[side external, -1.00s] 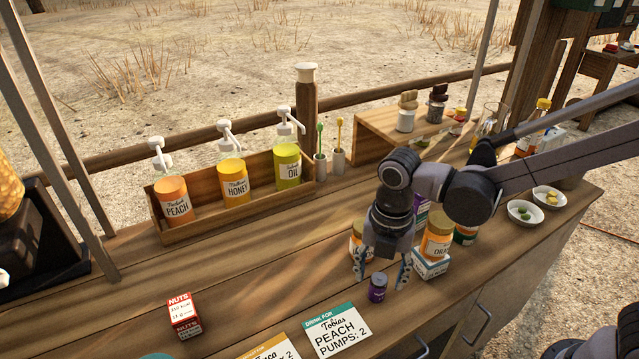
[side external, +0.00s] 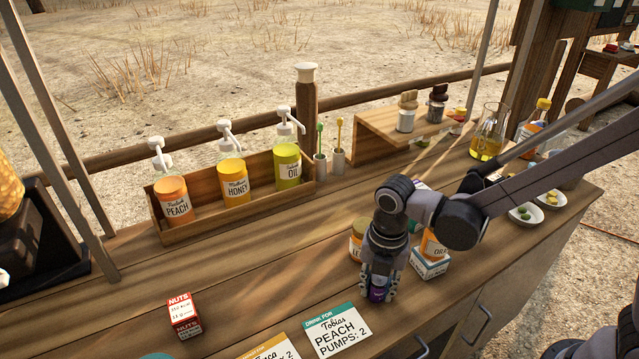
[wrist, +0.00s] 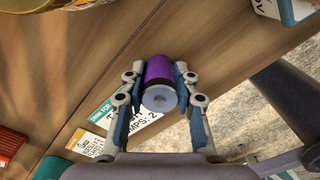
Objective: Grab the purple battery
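The purple battery (wrist: 158,70) is a short cylinder with a grey end cap. In the wrist view it sits between both blue-padded fingers of my gripper (wrist: 160,82), with a pad against each side. In the side external view my gripper (side external: 377,290) points straight down over the counter, and a bit of the purple battery (side external: 376,295) shows between the fingers. The arm and fingers hide most of it there. It is at or very near the counter top; I cannot tell whether it touches.
An orange jar (side external: 357,240) stands just behind my gripper, and a white-and-teal box (side external: 430,264) is close at right. A red nuts box (side external: 184,315) is farther left. The counter between is clear.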

